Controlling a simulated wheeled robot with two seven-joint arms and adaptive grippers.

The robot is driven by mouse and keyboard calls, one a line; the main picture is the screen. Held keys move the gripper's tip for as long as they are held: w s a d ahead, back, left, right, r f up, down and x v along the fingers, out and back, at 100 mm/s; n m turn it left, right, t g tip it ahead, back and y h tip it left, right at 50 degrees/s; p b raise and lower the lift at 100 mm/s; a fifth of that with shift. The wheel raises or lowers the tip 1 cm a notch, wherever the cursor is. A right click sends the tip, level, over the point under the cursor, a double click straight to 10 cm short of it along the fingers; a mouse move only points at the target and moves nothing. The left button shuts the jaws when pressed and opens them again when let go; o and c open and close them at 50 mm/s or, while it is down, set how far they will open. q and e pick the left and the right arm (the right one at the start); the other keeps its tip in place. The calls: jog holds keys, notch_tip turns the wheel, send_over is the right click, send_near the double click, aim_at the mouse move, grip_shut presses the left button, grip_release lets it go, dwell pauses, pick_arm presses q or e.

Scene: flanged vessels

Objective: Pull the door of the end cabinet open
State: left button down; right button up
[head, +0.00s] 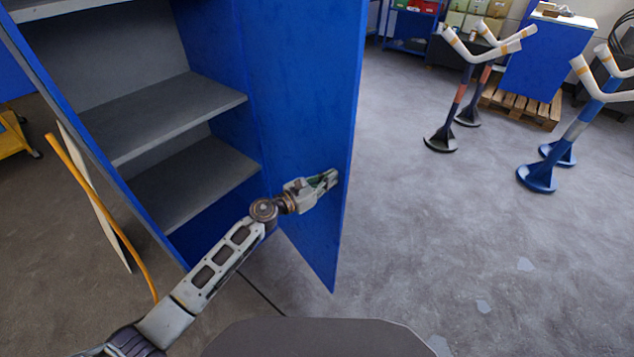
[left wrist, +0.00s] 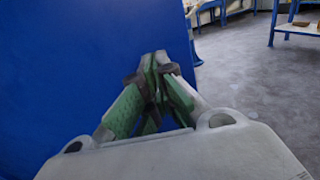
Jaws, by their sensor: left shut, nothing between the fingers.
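The end cabinet (head: 190,95) is blue with grey shelves inside and stands open at the left of the head view. Its blue door (head: 300,90) is swung wide, toward the right and front. My left gripper (head: 334,177) is in front of the inner face of the door, close to its free edge. It is shut and empty. In the left wrist view its fingertips (left wrist: 155,62) meet in front of the blue door panel (left wrist: 80,60); I cannot tell whether they touch it. My right gripper is not in view.
Blue and dark pipe stands (head: 538,175) with white forked tops stand at the right. A blue cabinet on a wooden pallet (head: 520,105) is at the back right. A yellow hose or bar (head: 105,215) is left of the cabinet.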

pick_arm(q)
jog(key=d, duration=0.1)
jog(key=w+d, duration=0.1)
jog(key=d, duration=0.1)
jog(key=shift+w+r+n+t+y+p, duration=0.15)
jog(key=shift+w+n+t+y+p, duration=0.15)
jog(key=shift+w, duration=0.05)
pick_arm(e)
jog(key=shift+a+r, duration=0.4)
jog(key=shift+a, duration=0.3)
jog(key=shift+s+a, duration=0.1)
pick_arm(q)
jog(key=shift+a, duration=0.2)
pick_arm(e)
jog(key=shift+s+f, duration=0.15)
